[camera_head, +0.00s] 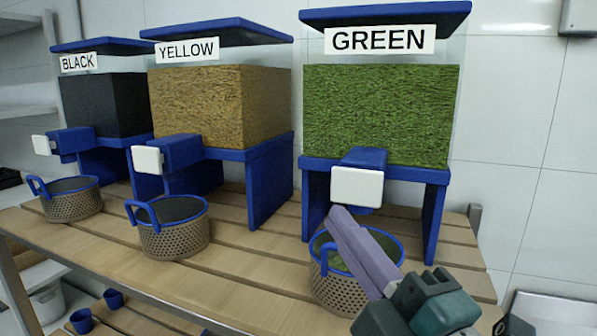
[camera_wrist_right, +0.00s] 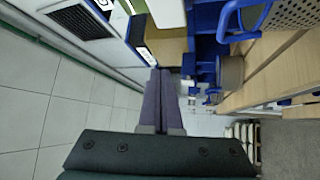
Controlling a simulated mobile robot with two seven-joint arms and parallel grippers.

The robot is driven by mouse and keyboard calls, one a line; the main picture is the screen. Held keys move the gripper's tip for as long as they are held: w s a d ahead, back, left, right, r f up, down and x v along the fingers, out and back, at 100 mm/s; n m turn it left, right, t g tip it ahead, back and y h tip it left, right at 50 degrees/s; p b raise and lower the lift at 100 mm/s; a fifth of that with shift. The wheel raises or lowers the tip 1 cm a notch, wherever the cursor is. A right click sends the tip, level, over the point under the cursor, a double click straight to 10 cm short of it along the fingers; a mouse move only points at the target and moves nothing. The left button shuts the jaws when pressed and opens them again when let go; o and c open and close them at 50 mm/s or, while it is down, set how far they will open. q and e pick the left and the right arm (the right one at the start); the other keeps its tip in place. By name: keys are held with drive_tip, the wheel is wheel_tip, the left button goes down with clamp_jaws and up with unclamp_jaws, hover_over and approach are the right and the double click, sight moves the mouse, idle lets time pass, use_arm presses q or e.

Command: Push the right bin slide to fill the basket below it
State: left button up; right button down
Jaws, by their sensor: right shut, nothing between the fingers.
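The right bin, labelled GREEN (camera_head: 380,115), holds green leafy material. Its blue slide with a white front plate (camera_head: 357,187) sticks out below the bin's front. Below it stands a perforated tan basket (camera_head: 338,292) with a blue rim and handle; some green shows inside, partly hidden by my fingers. My right gripper (camera_head: 341,213), with purple fingers, is shut and empty. Its tips appear just below the white plate, over the basket; whether they touch the plate cannot be told. In the right wrist view the shut fingers (camera_wrist_right: 160,80) lie together. My left gripper is not in view.
The YELLOW bin (camera_head: 200,105) and BLACK bin (camera_head: 103,105) stand to the left, each with a slide and a basket (camera_head: 172,240) (camera_head: 70,205) in front. All stand on a slatted wooden table (camera_head: 240,275). Blue cups (camera_head: 113,298) sit on a lower shelf. A tiled wall is behind.

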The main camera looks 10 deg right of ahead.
sight(360, 204)
use_arm(q)
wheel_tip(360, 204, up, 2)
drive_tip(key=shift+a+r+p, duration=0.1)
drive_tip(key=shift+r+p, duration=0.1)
drive_tip(key=shift+p, duration=0.6)
use_arm(e)
drive_tip(key=n, duration=0.3)
drive_tip(key=s+n, duration=0.1)
drive_tip(key=n, duration=0.2)
drive_tip(key=a+n, duration=0.1)
drive_tip(key=n, duration=0.2)
drive_tip(key=shift+s+r+g, duration=0.1)
drive_tip(key=shift+s+g, duration=0.2)
drive_tip(key=shift+s, duration=0.05)
drive_tip(key=shift+w, duration=0.1)
use_arm(q)
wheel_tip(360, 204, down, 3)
drive_tip(key=b, duration=0.2)
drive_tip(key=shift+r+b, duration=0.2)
drive_tip(key=shift+b, duration=0.1)
use_arm(e)
drive_tip(key=w+d, duration=0.1)
drive_tip(key=w, duration=0.1)
drive_tip(key=w+d, duration=0.3)
drive_tip(key=w, duration=0.2)
drive_tip(key=shift+w+d, duration=0.1)
drive_tip(key=shift+d, duration=0.3)
